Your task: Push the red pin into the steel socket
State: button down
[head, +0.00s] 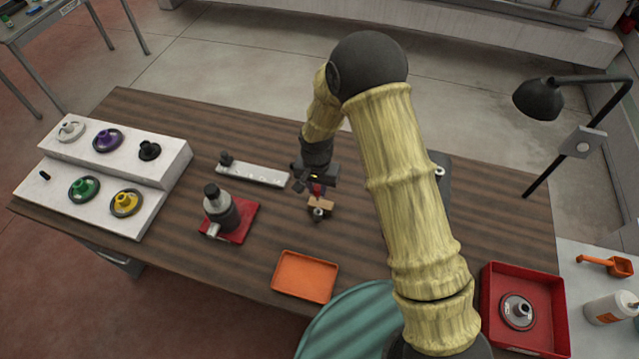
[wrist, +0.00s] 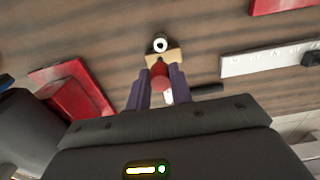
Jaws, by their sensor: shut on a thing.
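My gripper (wrist: 158,78) is shut on the red pin (wrist: 160,75), which shows between its two purple fingers in the wrist view. In the head view the gripper (head: 316,187) hangs low over the middle of the table, beside a small tan block (head: 321,204). The steel socket (head: 318,214) stands at the block's near side. In the wrist view the socket (wrist: 159,45) shows as a bright ring with a dark hole, just beyond the pin's end. The pin looks apart from the socket, but the gap is hard to judge. The fingers hide part of the pin.
A white strip (head: 262,175) lies left of the gripper. A dark cylinder on a red base (head: 243,222) stands at the left. An orange tray (head: 305,276) lies in front. A stepped white rack (head: 150,165) holds several coloured wheels. A red tray (head: 550,310) is at right.

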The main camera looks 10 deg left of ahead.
aim_at(317, 200)
jog(key=shift+w+f+b, duration=0.1)
jog(key=shift+f+b, duration=0.35)
jog(key=shift+b, duration=0.05)
jog(key=shift+f+b, duration=2.05)
jog(key=shift+f, duration=0.5)
jog(key=shift+f+b, duration=1.95)
jog(key=shift+f, duration=0.35)
jog(key=c, duration=1.2)
grip_release()
jog(key=shift+o, duration=0.2)
jog(key=shift+r, duration=0.15)
notch_tip(317, 200, up, 17)
jog(key=b, duration=0.4)
jog(key=shift+r, duration=0.15)
